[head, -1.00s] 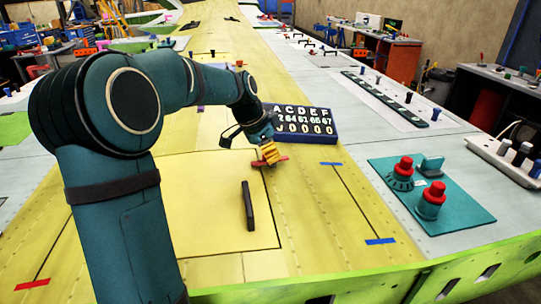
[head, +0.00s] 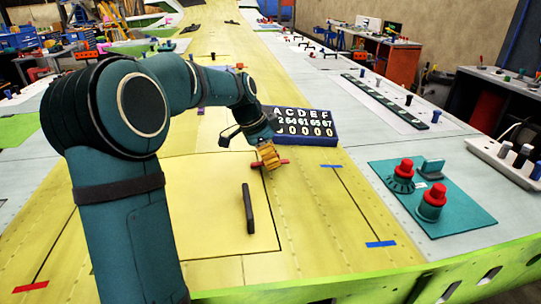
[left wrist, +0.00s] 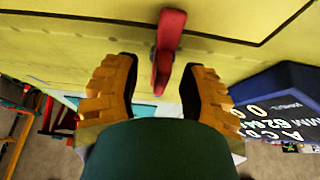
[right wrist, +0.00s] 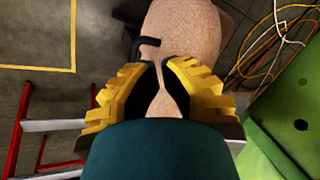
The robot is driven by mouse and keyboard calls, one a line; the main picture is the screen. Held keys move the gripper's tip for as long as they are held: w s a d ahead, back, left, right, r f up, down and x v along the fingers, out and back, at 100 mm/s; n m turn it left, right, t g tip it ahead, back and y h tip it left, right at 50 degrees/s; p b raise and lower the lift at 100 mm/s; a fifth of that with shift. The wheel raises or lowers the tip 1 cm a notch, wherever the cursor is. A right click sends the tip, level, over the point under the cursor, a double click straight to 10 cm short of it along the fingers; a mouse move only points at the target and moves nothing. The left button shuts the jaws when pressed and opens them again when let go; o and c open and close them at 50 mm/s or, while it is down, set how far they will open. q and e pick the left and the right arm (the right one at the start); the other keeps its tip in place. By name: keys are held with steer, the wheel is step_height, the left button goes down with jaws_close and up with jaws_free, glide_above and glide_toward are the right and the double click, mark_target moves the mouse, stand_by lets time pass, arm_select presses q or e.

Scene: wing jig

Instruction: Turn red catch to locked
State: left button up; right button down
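The red catch (head: 284,162) is a small bar on the yellow wing panel, beside a dark seam. My left gripper (head: 268,157) is right over it and hides its middle in the head view. In the left wrist view the catch (left wrist: 168,45) stands between the two spread fingers of my left gripper (left wrist: 158,72), with a gap visible on each side. That gripper is open. My right gripper (right wrist: 161,72) is off the wing, its fingertips nearly together with nothing held. Any locked marking cannot be made out.
A dark blue number board (head: 303,128) stands close behind the left gripper; it also shows in the left wrist view (left wrist: 275,95). A black handle (head: 248,208) lies in front. A teal plate (head: 455,213) with red knobs is at right. A tan object (right wrist: 190,25) lies below my right gripper.

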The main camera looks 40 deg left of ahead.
arm_select(q)
steer(key=shift+r, duration=0.1)
steer(key=v, duration=1.2)
stand_by(0.5)
